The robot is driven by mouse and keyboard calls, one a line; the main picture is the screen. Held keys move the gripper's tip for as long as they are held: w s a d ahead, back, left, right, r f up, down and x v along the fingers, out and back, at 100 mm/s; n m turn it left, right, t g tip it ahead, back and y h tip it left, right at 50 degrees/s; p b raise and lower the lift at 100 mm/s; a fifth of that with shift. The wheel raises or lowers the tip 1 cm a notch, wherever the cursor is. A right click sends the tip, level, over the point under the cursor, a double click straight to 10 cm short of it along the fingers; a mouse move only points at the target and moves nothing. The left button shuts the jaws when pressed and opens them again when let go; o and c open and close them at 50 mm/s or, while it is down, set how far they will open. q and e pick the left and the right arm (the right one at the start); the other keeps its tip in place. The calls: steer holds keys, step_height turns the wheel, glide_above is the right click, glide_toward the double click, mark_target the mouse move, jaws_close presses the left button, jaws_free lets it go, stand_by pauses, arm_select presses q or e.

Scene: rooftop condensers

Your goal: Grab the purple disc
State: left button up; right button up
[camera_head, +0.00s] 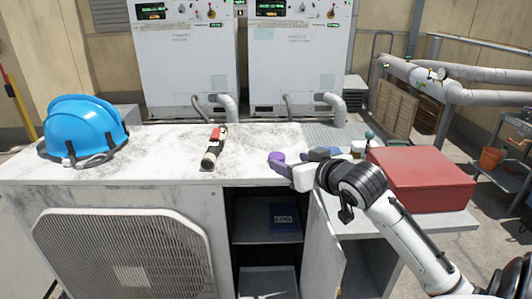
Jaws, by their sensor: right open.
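The purple disc (277,157) lies on the worn white top of the condenser unit (250,142), near its front edge and just right of the middle. My right gripper (291,160) comes in from the right, low over the top. Its grey fingers are apart, and one of them is close to the disc and covers part of it. I cannot tell whether it touches the disc. My left gripper is not in view.
A red box (420,178) is at the right, with small items partly behind my gripper. A cabinet door (325,245) stands open below.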

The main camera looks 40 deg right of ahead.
mark_target(278, 156)
steer(key=p+x, duration=0.1)
steer(key=x, duration=0.6)
steer(key=shift+w+d+f, duration=0.1)
steer(key=shift+w+d, duration=0.05)
steer(key=shift+w, duration=0.15)
steer(key=c, duration=1.2)
